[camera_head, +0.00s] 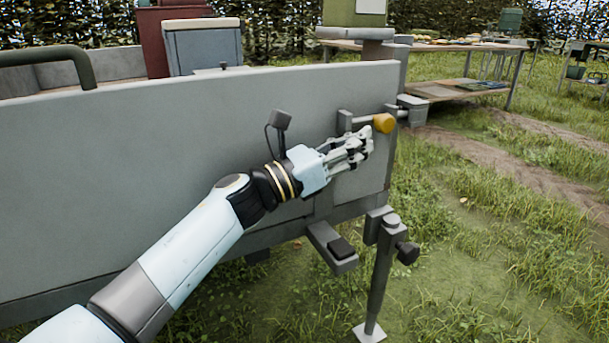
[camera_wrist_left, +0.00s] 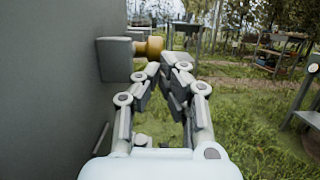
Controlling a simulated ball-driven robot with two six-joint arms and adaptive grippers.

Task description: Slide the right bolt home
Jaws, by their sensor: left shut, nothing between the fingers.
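The right bolt has a yellow-orange knob (camera_head: 384,123) and a thin rod, near the right end of the grey panel (camera_head: 200,130). A grey bracket (camera_head: 345,121) holds the rod's left part, and a grey block (camera_head: 411,108) stands just right of the panel's edge. My left gripper (camera_head: 368,140) is shut and empty, just below and left of the knob. In the left wrist view the knob (camera_wrist_left: 154,46) shows beyond the fingertips (camera_wrist_left: 172,62); I cannot tell whether they touch it. The fingers hide part of the bolt's surroundings. My right gripper is not in view.
A leg (camera_head: 378,275) with a dark knob stands below the panel's right end. Boxes (camera_head: 203,47) stand behind the panel. A wooden table (camera_head: 470,46) is at the back right. Grass right of the panel is open.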

